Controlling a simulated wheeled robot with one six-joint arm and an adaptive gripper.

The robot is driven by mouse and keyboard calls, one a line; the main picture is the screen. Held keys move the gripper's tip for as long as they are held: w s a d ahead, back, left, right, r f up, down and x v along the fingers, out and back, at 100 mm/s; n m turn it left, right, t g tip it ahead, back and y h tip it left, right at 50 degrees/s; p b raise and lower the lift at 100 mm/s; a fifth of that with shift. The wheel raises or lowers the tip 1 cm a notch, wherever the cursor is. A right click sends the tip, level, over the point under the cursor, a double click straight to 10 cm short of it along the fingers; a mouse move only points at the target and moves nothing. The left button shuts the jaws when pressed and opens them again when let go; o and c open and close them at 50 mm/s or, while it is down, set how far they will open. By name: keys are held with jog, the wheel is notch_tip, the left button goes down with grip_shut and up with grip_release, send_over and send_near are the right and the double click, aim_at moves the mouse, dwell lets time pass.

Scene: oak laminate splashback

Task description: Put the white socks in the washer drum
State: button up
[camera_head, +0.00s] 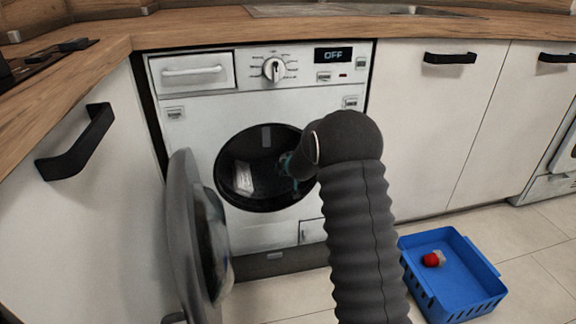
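The washer (195,95) stands under the counter with its round door (186,235) swung open to the left. Its dark drum (268,195) is open to view. A small white cloth-like item (243,176), which may be the white socks, lies inside at the left of the drum. My gripper (287,165) is at the right part of the drum opening, to the right of the white item and apart from it in the picture. My dark arm hides most of the gripper, so its fingers and anything between them cannot be made out.
A blue basket (482,306) stands on the tiled floor at the right, holding a small red and pale item (433,259). White cabinets (425,130) flank the washer. The wooden counter (190,25) runs above, with a sink (340,9). The washer display reads OFF.

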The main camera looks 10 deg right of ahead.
jog(key=shift+w+d, duration=0.1)
jog(key=shift+w, duration=0.25)
jog(key=o, duration=1.3)
jog(key=shift+o, duration=0.2)
jog(key=v, duration=1.2)
